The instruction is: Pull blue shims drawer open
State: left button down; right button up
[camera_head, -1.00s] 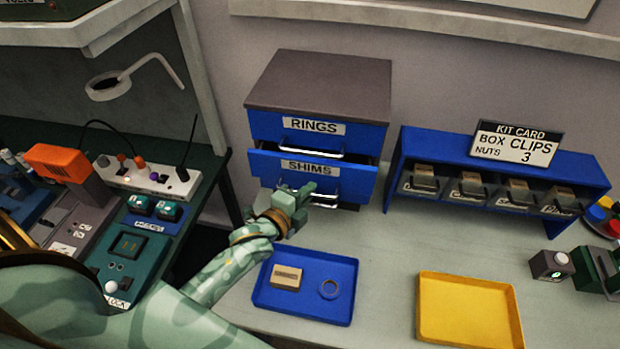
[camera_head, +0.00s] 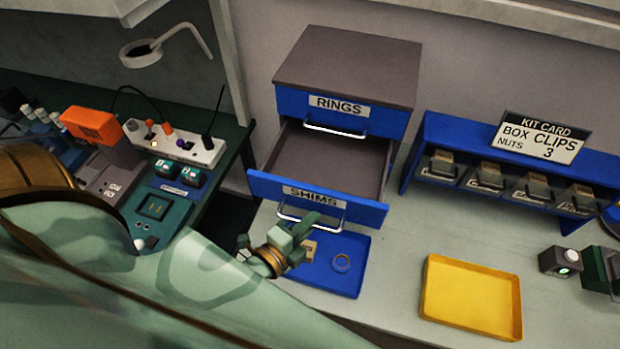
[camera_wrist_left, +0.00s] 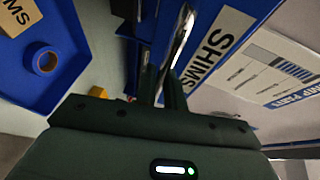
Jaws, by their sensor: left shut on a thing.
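The blue SHIMS drawer (camera_head: 350,207) stands well out of the cabinet (camera_head: 345,75), and its grey inside shows bare in the head view. Its white SHIMS label also shows in the left wrist view (camera_wrist_left: 218,45). My left gripper (camera_head: 303,229) is at the drawer's front and shut on its metal handle (camera_head: 330,226). In the left wrist view the fingers (camera_wrist_left: 160,88) close on the handle (camera_wrist_left: 184,30). The RINGS drawer (camera_head: 372,119) above is shut. My right gripper is not in view.
A blue tray (camera_head: 335,285) with a tan box and a ring (camera_head: 342,262) lies below the drawer front; my gripper partly hides the box. A yellow tray (camera_head: 472,298) lies to the right. A blue rack of bins (camera_head: 440,128) stands right of the cabinet.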

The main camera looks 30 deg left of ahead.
pick_arm(q)
jog(key=c, duration=1.5)
grip_release()
jog(key=b+v, duration=0.2)
jog(key=v, duration=1.4)
jog(key=shift+s, duration=0.15)
